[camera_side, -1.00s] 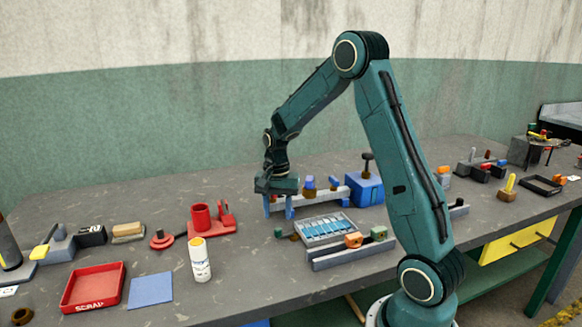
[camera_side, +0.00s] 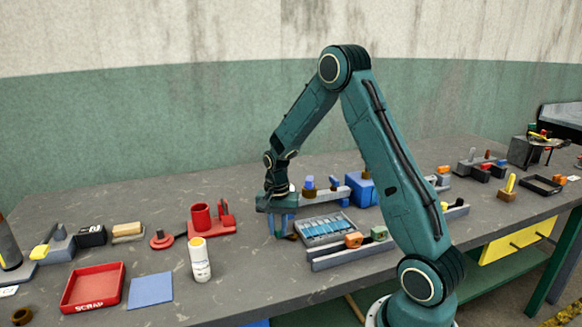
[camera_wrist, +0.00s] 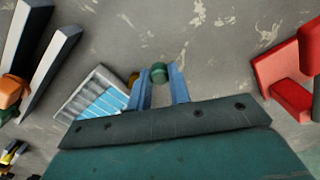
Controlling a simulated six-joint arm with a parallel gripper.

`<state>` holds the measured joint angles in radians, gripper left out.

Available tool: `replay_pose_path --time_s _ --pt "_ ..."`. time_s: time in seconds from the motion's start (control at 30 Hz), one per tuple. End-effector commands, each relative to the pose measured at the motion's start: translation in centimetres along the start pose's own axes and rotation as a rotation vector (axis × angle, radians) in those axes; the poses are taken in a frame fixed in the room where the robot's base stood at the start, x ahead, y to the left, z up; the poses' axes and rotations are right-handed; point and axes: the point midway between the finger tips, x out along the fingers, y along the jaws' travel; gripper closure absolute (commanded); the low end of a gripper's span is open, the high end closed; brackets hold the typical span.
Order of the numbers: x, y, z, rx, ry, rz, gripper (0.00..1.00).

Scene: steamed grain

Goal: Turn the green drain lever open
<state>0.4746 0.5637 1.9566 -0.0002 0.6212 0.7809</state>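The green lever knob (camera_wrist: 158,72) shows in the wrist view between the two blue fingers of my gripper (camera_wrist: 161,74). The fingers stand apart on either side of it, the knob closer to the left one. I cannot tell whether either finger touches it. A brown round part (camera_wrist: 133,80) shows just left of the left finger, partly hidden. In the side view, my gripper (camera_side: 282,227) points down low at the left end of the grey tray with blue slats (camera_side: 348,218). The knob is hidden behind the fingers there; the brown part (camera_side: 292,237) shows beside them.
A grey rail (camera_side: 338,261) with an orange block (camera_side: 354,240) and a green block (camera_side: 379,233) lies in front of the tray. A red stand (camera_side: 222,226) is to the left, with a white can (camera_side: 200,262) nearer. Blue blocks stand behind. Bare bench lies between can and rail.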

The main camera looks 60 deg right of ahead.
Motion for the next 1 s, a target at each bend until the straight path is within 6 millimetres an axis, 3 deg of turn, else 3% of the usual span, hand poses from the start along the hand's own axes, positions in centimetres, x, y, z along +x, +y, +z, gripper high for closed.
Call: replay_pose_path --time_s 0.57,1.0 --pt "-0.1 0.2 0.3 -0.082 0.0 0.0 1.0" --pt "-0.1 1.1 1.5 -0.412 0.001 0.0 1.0"
